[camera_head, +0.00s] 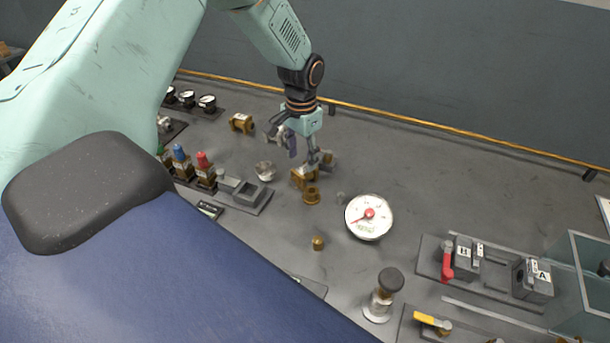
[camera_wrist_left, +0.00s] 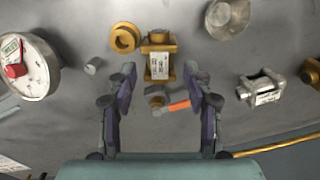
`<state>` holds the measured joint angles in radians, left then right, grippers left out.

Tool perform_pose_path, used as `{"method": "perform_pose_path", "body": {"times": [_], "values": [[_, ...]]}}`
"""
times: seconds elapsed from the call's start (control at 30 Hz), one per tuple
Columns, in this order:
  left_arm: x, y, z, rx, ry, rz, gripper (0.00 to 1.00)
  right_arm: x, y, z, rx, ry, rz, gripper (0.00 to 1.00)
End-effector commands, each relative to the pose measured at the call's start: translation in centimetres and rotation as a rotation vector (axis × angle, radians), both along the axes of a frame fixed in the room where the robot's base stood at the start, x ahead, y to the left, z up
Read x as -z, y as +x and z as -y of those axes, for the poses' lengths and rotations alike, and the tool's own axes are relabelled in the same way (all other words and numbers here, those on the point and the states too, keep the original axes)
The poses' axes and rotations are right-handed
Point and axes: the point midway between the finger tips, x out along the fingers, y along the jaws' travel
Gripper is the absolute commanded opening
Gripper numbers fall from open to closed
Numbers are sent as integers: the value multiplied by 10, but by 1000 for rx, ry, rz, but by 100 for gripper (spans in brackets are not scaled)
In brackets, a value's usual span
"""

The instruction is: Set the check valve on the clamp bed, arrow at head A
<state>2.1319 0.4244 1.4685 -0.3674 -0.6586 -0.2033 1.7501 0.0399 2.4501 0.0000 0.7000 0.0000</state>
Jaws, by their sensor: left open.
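A brass valve body (camera_wrist_left: 159,62) with a white label lies on the bench, and I take it for the check valve; no arrow can be read on it. In the head view the brass body (camera_head: 303,178) is just below my left gripper (camera_head: 306,157). In the left wrist view my left gripper (camera_wrist_left: 160,82) is open, with its fingers apart on either side of the space in front of the body. The clamp bed (camera_head: 496,277) is at the right, with head A (camera_head: 533,279) on its right end and another lettered head (camera_head: 466,258) beside a red lever. My right gripper is not in view.
A part with an orange lever (camera_wrist_left: 178,105) lies between the fingers, close to the brass body. A brass ring (camera_wrist_left: 124,38), a silver fitting (camera_wrist_left: 262,88) and a dial gauge (camera_head: 369,217) are near. A black-knobbed post (camera_head: 383,293) and a clear-walled box (camera_head: 583,272) stand near the clamp bed.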

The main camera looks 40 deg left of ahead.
Motion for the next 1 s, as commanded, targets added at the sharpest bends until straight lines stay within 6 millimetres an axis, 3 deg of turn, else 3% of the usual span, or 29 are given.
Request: {"method": "perform_pose_path", "body": {"times": [0.4, 0.73, 1.0], "values": [[52, 9, 3, 1, 1, 1, 51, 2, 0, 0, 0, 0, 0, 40], [58, 10, 3, 2, 1, 3, 51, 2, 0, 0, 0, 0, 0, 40], [58, 10, 3, 2, 1, 3, 29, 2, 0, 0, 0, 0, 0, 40]]}}
